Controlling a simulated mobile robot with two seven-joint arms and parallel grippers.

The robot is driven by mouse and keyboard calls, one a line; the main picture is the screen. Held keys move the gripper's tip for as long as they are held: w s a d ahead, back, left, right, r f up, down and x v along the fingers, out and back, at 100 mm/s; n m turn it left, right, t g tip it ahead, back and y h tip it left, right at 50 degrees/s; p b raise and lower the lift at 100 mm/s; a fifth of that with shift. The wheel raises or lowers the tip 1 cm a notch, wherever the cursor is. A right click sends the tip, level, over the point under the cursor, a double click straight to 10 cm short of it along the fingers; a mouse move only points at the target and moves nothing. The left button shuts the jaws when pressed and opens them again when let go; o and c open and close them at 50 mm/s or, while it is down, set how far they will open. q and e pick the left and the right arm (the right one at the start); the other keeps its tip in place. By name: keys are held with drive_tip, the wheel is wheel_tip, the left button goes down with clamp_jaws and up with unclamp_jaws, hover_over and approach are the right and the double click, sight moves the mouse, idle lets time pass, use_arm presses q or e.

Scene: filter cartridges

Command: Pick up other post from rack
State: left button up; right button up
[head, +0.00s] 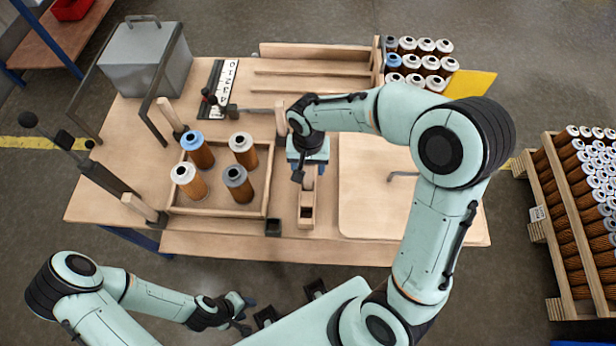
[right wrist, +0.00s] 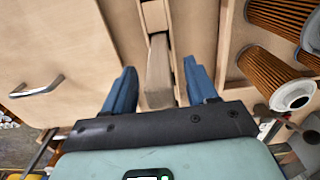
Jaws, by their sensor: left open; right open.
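My right gripper (head: 307,172) is over a narrow wooden rack (head: 306,222) at the middle of the table's front part. In the right wrist view its two blue fingers (right wrist: 159,68) are open, one on each side of a wooden post (right wrist: 158,88). Gaps show between the fingers and the post. The post stands in line with the slotted rack (right wrist: 153,14); its foot is hard to see. In the head view my right arm and gripper hide most of it. My left gripper (head: 240,314) is open and empty, in front of the table.
A wooden tray (head: 215,210) with upright filter cartridges stands left of the rack. A pale board with a handle (head: 365,208) lies to the right.

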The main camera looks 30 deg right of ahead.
clamp_jaws()
